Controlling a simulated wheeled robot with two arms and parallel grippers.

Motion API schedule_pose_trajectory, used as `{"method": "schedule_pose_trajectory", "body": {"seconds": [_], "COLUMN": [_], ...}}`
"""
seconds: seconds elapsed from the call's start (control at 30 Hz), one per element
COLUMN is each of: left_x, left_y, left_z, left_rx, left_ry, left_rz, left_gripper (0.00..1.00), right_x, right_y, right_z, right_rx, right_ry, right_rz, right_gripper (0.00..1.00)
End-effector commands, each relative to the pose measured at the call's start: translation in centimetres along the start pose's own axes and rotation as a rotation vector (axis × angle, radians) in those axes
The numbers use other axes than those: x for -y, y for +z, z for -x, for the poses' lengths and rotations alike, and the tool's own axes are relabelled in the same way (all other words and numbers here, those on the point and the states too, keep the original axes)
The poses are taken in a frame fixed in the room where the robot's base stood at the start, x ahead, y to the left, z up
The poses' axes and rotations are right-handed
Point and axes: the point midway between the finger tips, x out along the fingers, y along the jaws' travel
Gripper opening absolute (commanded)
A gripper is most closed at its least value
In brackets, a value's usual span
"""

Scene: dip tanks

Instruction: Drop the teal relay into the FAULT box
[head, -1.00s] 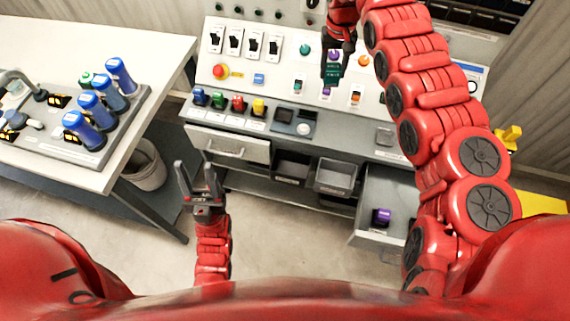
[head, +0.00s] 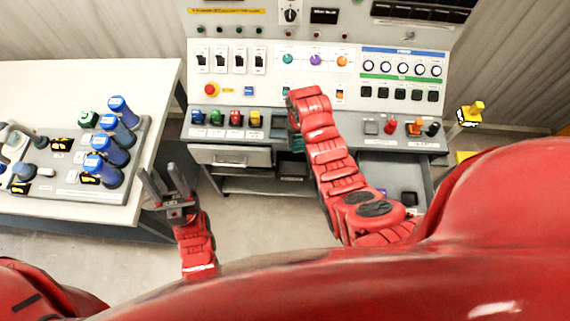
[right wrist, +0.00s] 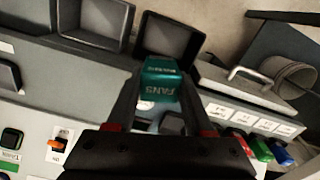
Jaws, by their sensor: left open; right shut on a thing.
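The teal relay, marked FANS, (right wrist: 163,82) sits between the fingers of my right gripper (right wrist: 158,86), which is shut on it. In the head view a bit of the relay (head: 297,143) shows at the panel's front edge; my right arm hides most of that gripper. Two open dark boxes lie beyond the relay in the right wrist view: a nearer one (right wrist: 170,50) just past it and another (right wrist: 103,38) to its left. I cannot read which is the FAULT box. My left gripper (head: 160,170) is open and empty at the lower left of the head view.
The sloped control panel (head: 290,95) has switches and coloured relays along its front. A handled drawer (head: 230,158) is at its left and an open drawer (head: 385,167) at its right. A white side table (head: 70,85) stands left; a waste bin (right wrist: 295,75) shows in the wrist view.

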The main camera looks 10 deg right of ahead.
Motion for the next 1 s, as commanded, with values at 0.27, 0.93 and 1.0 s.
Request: {"method": "schedule_pose_trajectory", "body": {"seconds": [0.27,0.93,1.0], "left_x": [0.0,-0.1,-0.1], "left_y": [0.0,0.4,0.4], "left_z": [0.1,2.5,2.5], "left_rx": [0.0,0.0,0.0], "left_ry": [0.0,0.0,0.0], "left_rz": [0.0,0.0,0.0], "left_gripper": [0.5,0.5,0.5], "right_x": [-0.6,-0.6,-0.6], "right_y": [0.9,0.9,0.9], "right_z": [-1.4,-6.5,-6.5], "right_rx": [0.001,0.0,0.0], "right_ry": [-0.003,-0.003,-0.003], "right_rz": [0.016,0.014,0.014], "right_gripper": [0.0,0.0,0.0]}}
